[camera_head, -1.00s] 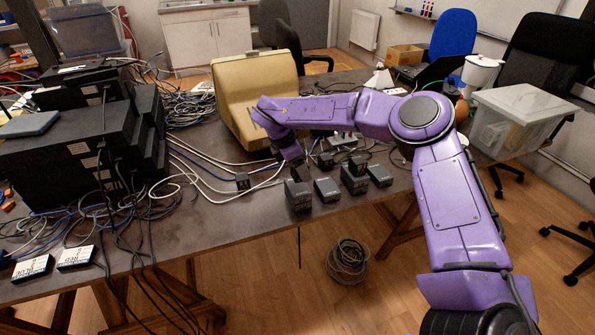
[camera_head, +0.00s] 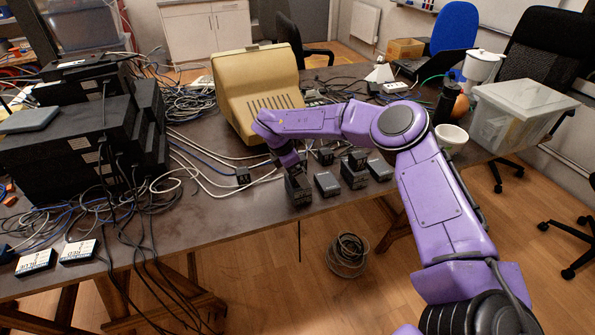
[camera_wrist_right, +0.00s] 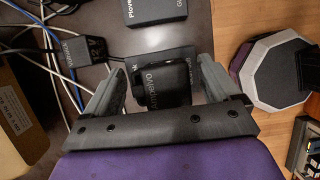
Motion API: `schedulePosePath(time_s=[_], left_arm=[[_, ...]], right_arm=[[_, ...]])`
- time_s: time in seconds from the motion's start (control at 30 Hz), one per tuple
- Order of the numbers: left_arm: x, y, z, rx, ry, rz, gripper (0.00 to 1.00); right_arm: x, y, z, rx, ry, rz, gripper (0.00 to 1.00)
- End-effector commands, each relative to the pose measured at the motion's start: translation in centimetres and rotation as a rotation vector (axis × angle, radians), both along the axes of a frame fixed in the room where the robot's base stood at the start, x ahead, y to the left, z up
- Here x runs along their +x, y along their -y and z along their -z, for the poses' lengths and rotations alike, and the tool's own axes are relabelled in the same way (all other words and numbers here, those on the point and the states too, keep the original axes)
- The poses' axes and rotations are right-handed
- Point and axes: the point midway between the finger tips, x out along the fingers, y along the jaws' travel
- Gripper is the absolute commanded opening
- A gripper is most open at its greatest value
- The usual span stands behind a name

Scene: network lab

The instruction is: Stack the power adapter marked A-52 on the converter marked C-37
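A dark box (camera_head: 298,196), of the converter kind, stands at the table's front edge; it also shows in the right wrist view (camera_wrist_right: 181,55). A smaller black adapter (camera_wrist_right: 162,88) sits over this box, between the fingers of my right gripper (camera_wrist_right: 160,80). Narrow gaps seem to show beside it, so the fingers look slightly open around it. In the head view my right gripper (camera_head: 295,172) points down at the box and partly hides the adapter. The marks A-52 and C-37 cannot be read. My left gripper is not in view.
More dark boxes (camera_head: 327,184) stand close on the right, one with a small adapter (camera_head: 357,158) on top. Another small adapter (camera_head: 243,175) lies left among loose cables. A beige monitor (camera_head: 245,85) stands behind. Black equipment (camera_head: 60,150) fills the left side.

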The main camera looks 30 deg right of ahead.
Motion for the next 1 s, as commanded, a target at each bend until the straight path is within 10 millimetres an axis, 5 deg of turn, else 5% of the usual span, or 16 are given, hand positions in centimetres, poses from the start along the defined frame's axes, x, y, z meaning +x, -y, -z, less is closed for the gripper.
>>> schedulePosePath(time_s=[0.27, 0.7, 1.0], left_arm=[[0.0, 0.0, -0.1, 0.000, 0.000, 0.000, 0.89], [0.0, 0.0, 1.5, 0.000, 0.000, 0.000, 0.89], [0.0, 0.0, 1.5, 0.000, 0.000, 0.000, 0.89]], right_arm=[[0.2, -0.5, -1.3, 0.000, 0.003, -0.002, 0.89], [1.0, -4.2, -10.6, -0.001, 0.002, -0.001, 0.89], [1.1, -4.5, -11.5, 0.000, -0.001, -0.001, 0.89]])
